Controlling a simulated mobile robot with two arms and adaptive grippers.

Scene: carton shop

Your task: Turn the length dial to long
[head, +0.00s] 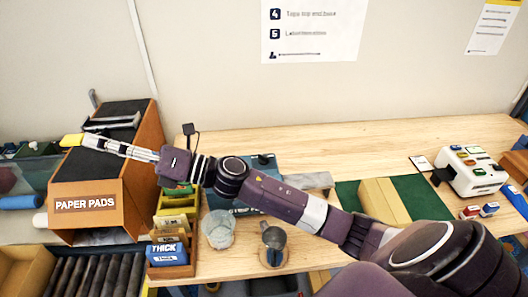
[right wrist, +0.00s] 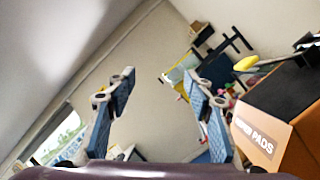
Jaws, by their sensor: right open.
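I cannot make out a length dial or a "long" mark in either view. The brown paper pads dispenser (head: 88,205) stands at the left, with black sloping tops and a label. My right arm reaches across the table to it. My right gripper (head: 92,142) is in front of its upper black slope, close to a yellow knob (head: 72,140). In the right wrist view the gripper (right wrist: 160,82) is open with nothing between its fingers. The yellow knob (right wrist: 246,62) is outside the fingers, to their right. My left gripper is not in view.
A blue-green machine (head: 262,165) is partly hidden behind my arm. A carton (head: 384,200) lies on a green mat; a white device (head: 470,170) stands right.

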